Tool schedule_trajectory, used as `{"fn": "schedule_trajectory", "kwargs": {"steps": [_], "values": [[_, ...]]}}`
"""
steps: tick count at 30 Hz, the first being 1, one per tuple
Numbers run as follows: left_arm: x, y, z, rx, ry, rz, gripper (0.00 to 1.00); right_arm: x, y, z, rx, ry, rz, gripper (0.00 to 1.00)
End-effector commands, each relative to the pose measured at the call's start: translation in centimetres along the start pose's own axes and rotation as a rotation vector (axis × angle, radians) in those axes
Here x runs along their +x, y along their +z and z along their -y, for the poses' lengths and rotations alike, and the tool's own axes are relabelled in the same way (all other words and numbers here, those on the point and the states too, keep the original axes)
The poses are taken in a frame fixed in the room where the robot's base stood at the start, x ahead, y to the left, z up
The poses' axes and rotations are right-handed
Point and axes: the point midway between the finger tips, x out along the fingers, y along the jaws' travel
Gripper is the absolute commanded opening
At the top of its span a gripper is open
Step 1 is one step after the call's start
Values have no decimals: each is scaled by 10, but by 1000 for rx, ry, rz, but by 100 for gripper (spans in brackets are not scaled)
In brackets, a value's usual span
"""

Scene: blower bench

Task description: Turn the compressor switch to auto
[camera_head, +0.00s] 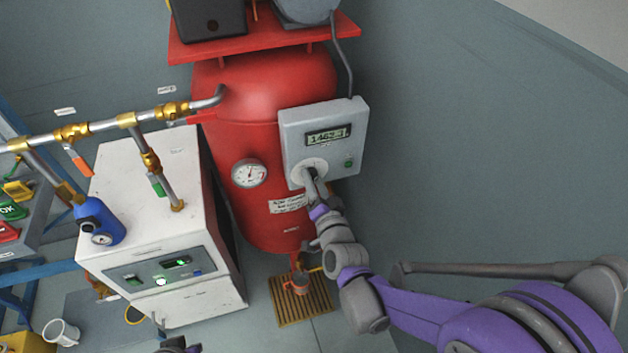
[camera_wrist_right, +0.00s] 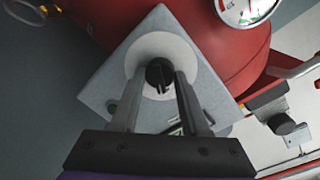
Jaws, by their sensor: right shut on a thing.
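The compressor switch is a black knob (camera_wrist_right: 160,76) on a round white plate (camera_wrist_right: 186,52), on the grey control box (camera_head: 350,115) fixed to the red compressor tank (camera_head: 262,90). My right gripper (camera_head: 313,177) reaches the box from below right. In the right wrist view its two fingers (camera_wrist_right: 161,84) are shut on the knob, one on each side. I cannot read which position the knob points to. The box has a lit display (camera_head: 328,135) and a green button (camera_head: 348,162). A dark piece at the bottom edge of the head view may be my left gripper (camera_head: 180,346); its jaws are unclear.
A pressure gauge (camera_head: 249,173) sits on the tank left of the box. A white dryer cabinet (camera_head: 150,190) with pipes (camera_head: 100,126) above it stands at the left. A wooden grate (camera_head: 318,297) lies below the tank. The right side is clear wall and floor.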

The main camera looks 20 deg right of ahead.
Motion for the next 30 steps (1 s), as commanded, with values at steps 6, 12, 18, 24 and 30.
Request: {"fn": "schedule_trajectory", "kwargs": {"steps": [6, 12, 18, 24, 30], "values": [[0, 0, 0, 0, 0, 0, 0, 0, 0, 0, 14, 0, 2, 0], [0, 0, 0, 0, 0, 0, 0, 0, 0, 0, 14, 0, 2, 0], [0, 0, 0, 0, 0, 0, 0, 0, 0, 0, 14, 0, 1, 70], [0, 0, 0, 0, 0, 0, 0, 0, 0, 0, 13, 0, 1, 75], [-1, 0, 0, 0, 0, 0, 0, -6, 0, 0, 13, 0, 1, 75]]}}
